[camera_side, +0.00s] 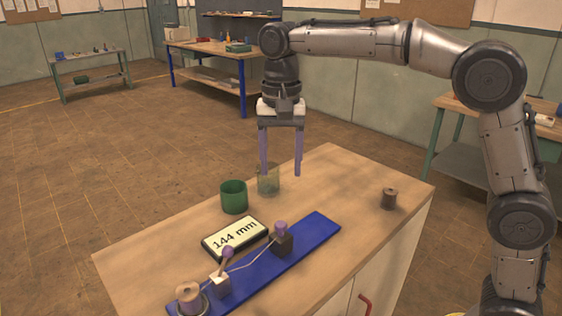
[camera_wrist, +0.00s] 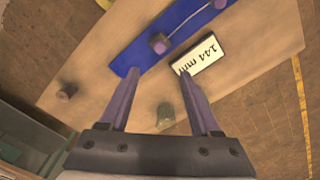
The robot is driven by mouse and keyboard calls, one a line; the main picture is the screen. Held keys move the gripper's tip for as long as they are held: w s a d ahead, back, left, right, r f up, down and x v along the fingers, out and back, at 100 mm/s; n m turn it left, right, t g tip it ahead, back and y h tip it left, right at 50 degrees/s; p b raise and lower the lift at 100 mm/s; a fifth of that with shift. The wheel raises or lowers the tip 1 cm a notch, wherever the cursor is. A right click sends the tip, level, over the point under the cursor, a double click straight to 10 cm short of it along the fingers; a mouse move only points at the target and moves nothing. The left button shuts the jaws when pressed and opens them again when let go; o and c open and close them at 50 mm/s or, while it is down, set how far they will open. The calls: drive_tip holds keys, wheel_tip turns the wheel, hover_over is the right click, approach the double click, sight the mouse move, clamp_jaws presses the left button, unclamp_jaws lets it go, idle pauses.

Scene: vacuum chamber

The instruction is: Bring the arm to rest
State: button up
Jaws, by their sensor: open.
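My gripper (camera_side: 281,172) points down above the wooden cabinet top, with its two long purple fingers apart and nothing between them. In the wrist view the open fingers (camera_wrist: 157,82) reach over the cabinet top. A glass jar (camera_side: 268,180) stands on the cabinet close below and behind the fingertips in the side view; it also shows between the fingers in the wrist view (camera_wrist: 166,115). My arm is raised, its elbow bent high at the right.
A green cup (camera_side: 233,196), a display reading "144 mm" (camera_side: 235,237) and a blue board (camera_side: 313,235) with blocks, purple knobs and a cord lie on the cabinet. A brown spool (camera_side: 389,197) stands right; another spool (camera_side: 189,297) is front left. The cabinet's far right is mostly clear.

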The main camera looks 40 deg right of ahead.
drive_tip(key=s+d+r+t, duration=0.2)
drive_tip(key=s+d+r, duration=0.15)
drive_tip(key=s, duration=0.45)
drive_tip(key=s+d+r+t, duration=0.1)
drive_tip(key=s+d+r, duration=0.25)
drive_tip(key=s, duration=0.35)
drive_tip(key=s+d+f+n+t, duration=0.2)
drive_tip(key=s+d+f+n, duration=0.1)
drive_tip(key=s+f+n, duration=0.6)
wheel_tip(320, 180, down, 4)
drive_tip(key=shift+s+r+t, duration=0.1)
drive_tip(key=shift+s+t, duration=0.2)
drive_tip(key=shift+s, duration=0.75)
